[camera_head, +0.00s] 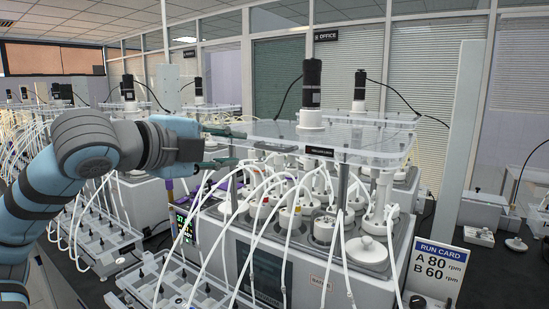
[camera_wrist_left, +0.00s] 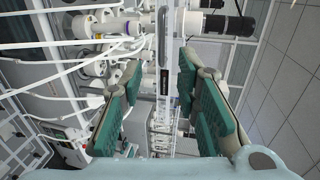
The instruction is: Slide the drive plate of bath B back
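The clear drive plate (camera_head: 375,137) lies level above the bath (camera_head: 370,290), carrying a dark label on its front edge and a black motor (camera_head: 312,80) on a white collar. Small lettering on the bath's front label is too blurred to read surely. My left gripper (camera_head: 240,148) is at the plate's left end, one finger near the plate's upper side and one below it. In the left wrist view, the green-padded fingers (camera_wrist_left: 160,70) stand wide apart, with the plate (camera_wrist_left: 164,45) edge-on between them. I see no contact. My right gripper is out of view.
White tubes (camera_head: 340,225) hang from the white-capped reactors under the plate. A second plate with a motor (camera_head: 360,85) stands behind. A run card (camera_head: 437,262) reading A 80, B 60 rpm stands at the right. A tubing rack (camera_head: 180,285) sits at the front left.

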